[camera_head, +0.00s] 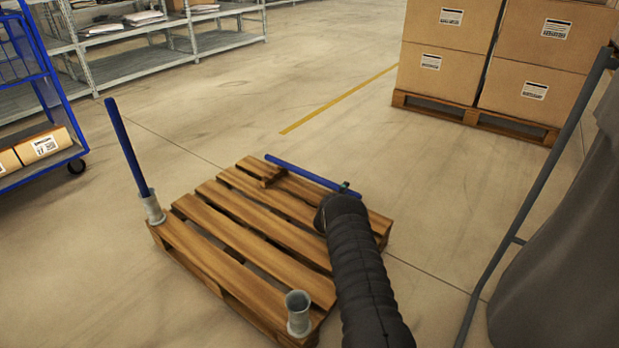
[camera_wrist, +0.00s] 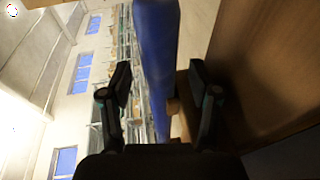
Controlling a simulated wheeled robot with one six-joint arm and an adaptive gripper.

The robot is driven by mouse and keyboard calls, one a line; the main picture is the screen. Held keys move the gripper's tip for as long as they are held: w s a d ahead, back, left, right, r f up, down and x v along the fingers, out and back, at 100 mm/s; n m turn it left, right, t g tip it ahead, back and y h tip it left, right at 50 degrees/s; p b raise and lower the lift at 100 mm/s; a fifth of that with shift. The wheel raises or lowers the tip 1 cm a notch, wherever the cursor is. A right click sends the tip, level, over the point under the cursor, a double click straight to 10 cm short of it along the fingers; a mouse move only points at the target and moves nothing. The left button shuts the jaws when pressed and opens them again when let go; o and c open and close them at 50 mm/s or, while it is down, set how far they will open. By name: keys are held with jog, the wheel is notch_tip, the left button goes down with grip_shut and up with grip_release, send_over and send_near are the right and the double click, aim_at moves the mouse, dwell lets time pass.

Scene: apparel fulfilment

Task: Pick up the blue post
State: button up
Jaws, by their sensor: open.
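A blue post (camera_head: 300,171) lies across the far edge of the wooden pallet (camera_head: 240,215). A second blue post (camera_head: 127,150) stands nearly upright in a grey metal socket (camera_head: 153,209) at the pallet's left corner. My gripper (camera_head: 345,187) is at the lying post, toward its right end. In the wrist view the blue post (camera_wrist: 157,45) runs between the two open fingers of my gripper (camera_wrist: 160,78), with a visible gap on the left side. My dark arm hides the pallet's right part. I cannot tell whether a finger touches the post.
An empty grey socket (camera_head: 298,314) stands at the pallet's near corner. Boxes on another pallet (camera_head: 470,113) are at the back right. A blue cart (camera_head: 45,85) is at the left, with shelving (camera_head: 130,70) behind. The floor between is clear.

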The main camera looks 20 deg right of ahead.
jog(key=shift+d, duration=0.1)
grip_shut()
jog(key=shift+w, duration=0.1)
